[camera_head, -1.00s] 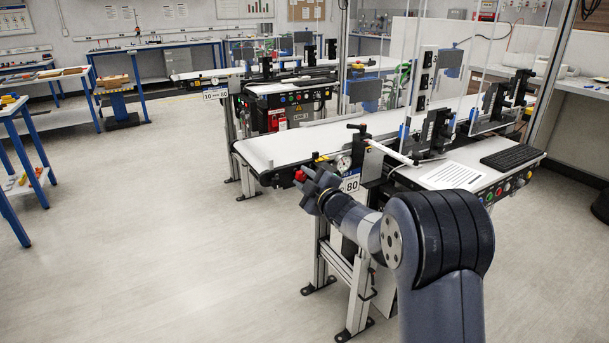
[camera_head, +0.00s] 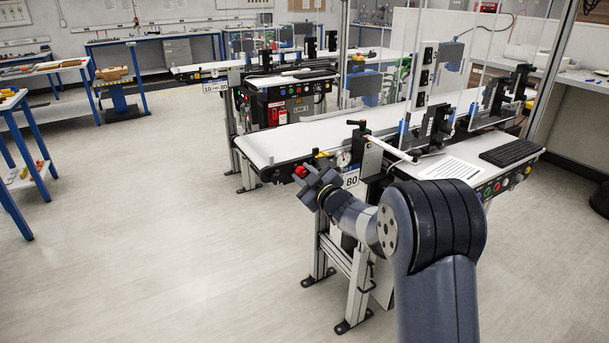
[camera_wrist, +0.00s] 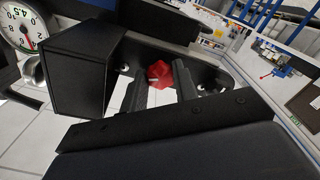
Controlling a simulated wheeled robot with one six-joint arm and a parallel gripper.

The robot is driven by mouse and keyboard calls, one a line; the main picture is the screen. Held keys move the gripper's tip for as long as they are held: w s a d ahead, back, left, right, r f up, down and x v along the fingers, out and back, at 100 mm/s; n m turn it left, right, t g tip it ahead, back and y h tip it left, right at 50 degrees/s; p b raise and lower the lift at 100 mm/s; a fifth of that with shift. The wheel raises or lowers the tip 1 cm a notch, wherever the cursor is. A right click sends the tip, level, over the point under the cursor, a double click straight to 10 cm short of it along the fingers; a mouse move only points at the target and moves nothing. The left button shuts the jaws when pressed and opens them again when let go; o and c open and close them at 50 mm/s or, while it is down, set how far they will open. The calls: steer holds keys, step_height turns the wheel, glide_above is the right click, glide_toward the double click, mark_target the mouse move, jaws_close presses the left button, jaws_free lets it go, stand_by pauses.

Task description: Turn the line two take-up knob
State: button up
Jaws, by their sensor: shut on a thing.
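The red take-up knob (camera_wrist: 160,75) sits between the two dark fingertips of my gripper (camera_wrist: 160,88) in the wrist view. The fingers are shut on it. In the head view the red knob (camera_head: 301,171) shows at the end of the near conveyor, just past my gripper (camera_head: 312,182). Part of the knob is hidden by the fingers. I cannot tell from the label beside it which line this conveyor is.
A round dial gauge (camera_head: 344,159) is beside the knob, with an "80" plate (camera_head: 351,179) below it. The near belt (camera_head: 290,143) is bare at this end. A second conveyor (camera_head: 275,108) stands behind. Open floor (camera_head: 150,230) lies to the left.

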steer(key=shift+f, duration=0.1)
steer(key=o, duration=0.7)
steer(key=b+v, duration=0.1)
steer(key=v, duration=1)
steer(key=shift+w, duration=0.15)
steer(key=p+x, duration=0.1)
steer(key=x, duration=0.9)
steer(key=shift+w+a, duration=0.25)
steer(key=shift+a, duration=0.05)
